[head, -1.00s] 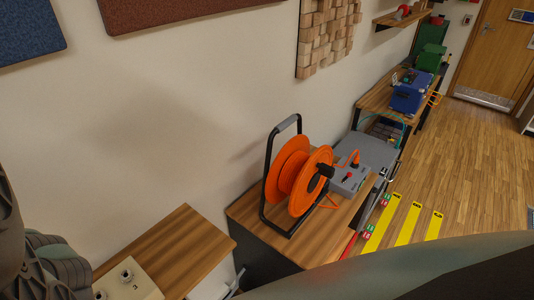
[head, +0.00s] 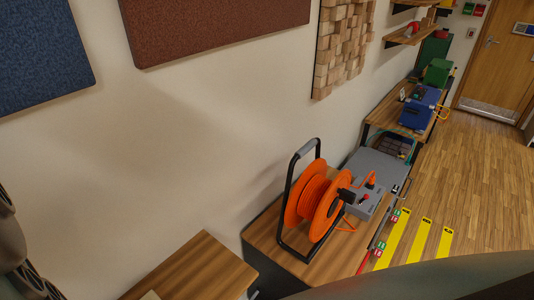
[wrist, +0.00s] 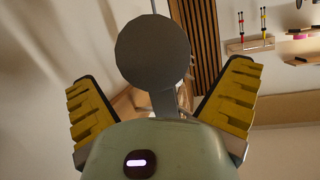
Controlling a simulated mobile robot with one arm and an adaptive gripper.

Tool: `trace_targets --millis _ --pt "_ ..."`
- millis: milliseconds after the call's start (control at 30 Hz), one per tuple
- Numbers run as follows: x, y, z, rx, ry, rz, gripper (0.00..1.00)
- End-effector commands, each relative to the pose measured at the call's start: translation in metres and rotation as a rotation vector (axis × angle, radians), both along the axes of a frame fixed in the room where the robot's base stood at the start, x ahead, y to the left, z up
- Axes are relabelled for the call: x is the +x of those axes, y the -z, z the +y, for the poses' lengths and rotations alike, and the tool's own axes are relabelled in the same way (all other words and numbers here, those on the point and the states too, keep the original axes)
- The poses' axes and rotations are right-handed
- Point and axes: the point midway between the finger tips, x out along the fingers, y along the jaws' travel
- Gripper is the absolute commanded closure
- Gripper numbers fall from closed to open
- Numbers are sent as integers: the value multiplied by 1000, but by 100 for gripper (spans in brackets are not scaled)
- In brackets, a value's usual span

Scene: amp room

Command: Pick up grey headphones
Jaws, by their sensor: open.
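No headphones can be made out for certain in either view. My gripper (wrist: 160,76) shows in the wrist view with its two yellow-padded fingers spread wide apart. A flat grey disc (wrist: 152,50) on a short grey stem shows between the fingers. I cannot tell whether it is part of the headphones or how far away it is. Nothing is visibly clamped between the pads.
An orange cable reel (head: 312,205) and a grey box (head: 366,203) stand on a wooden-topped bench. A nearer wooden top (head: 195,270) is at lower left. A blue case (head: 417,112) sits farther back. Wooden floor (head: 480,180) is open on the right.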

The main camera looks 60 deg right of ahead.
Motion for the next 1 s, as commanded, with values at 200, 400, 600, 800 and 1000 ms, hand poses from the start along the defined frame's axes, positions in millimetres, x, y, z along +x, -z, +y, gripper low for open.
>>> trace_targets --millis 200,400,600,800,1000 --pt "2 4 18 3 -6 4 0" --pt "4 10 25 1 -1 2 0" --pt "5 7 31 2 -5 1 0" --pt "6 8 43 1 -5 3 0" --pt "8 10 55 0 -4 3 0"
